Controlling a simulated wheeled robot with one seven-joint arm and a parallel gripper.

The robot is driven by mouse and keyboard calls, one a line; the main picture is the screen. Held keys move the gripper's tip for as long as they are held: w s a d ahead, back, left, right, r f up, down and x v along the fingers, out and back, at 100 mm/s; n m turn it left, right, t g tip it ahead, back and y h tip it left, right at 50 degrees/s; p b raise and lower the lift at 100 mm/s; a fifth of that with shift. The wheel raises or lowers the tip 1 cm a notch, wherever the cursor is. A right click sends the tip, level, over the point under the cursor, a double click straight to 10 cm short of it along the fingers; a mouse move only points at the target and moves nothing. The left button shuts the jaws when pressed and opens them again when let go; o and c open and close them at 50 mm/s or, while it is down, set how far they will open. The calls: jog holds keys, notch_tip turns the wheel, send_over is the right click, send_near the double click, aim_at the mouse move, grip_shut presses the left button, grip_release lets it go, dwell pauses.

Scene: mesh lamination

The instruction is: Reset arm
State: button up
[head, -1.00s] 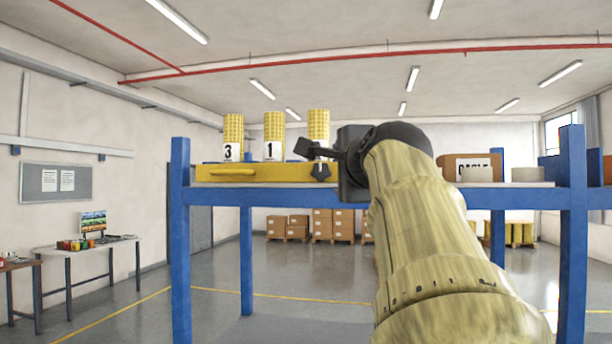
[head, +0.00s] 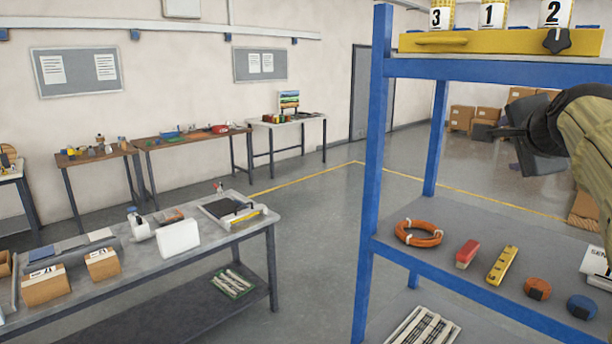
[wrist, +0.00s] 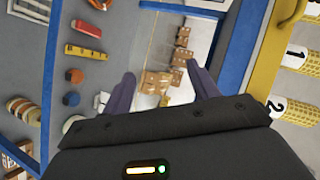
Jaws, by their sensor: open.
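My gripper (head: 508,134) is at the right of the head view, in front of the shelf and below its top board in the picture. In the wrist view its two dark fingers (wrist: 163,88) are spread apart with nothing between them. A yellow tray (head: 480,43) with a handle and a dark star knob is on the top shelf. Yellow mesh rolls labelled 3 (head: 440,17), 1 (head: 492,15) and 2 (head: 556,15) stand above it, their tops cut off. The gripper is apart from the tray and the rolls.
The blue shelf post (head: 375,170) stands close. The lower shelf holds an orange cable coil (head: 418,233), a red-and-white block (head: 467,253), a yellow bar (head: 502,265) and tape rolls. A workbench (head: 110,300) stands left, with open floor between.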

jog(key=w+a+f+n+g+y, duration=0.15)
jog(key=a+f+n, duration=0.35)
jog(key=f, duration=0.7)
jog(key=a+f+n+g+y, duration=0.25)
jog(key=a+f, duration=0.35)
jog(key=f, duration=0.6)
jog(key=s+a+f+n+g, duration=0.3)
jog(key=s+a+f+n, duration=0.2)
jog(key=f, duration=0.5)
jog(key=s+a+f+n+g, duration=0.3)
jog(key=s+a+f+n, duration=0.2)
jog(key=s+f, duration=0.5)
jog(key=shift+a+f+n+g+y, duration=0.35)
jog(key=shift+a+f, duration=0.2)
jog(key=shift+a, duration=0.45)
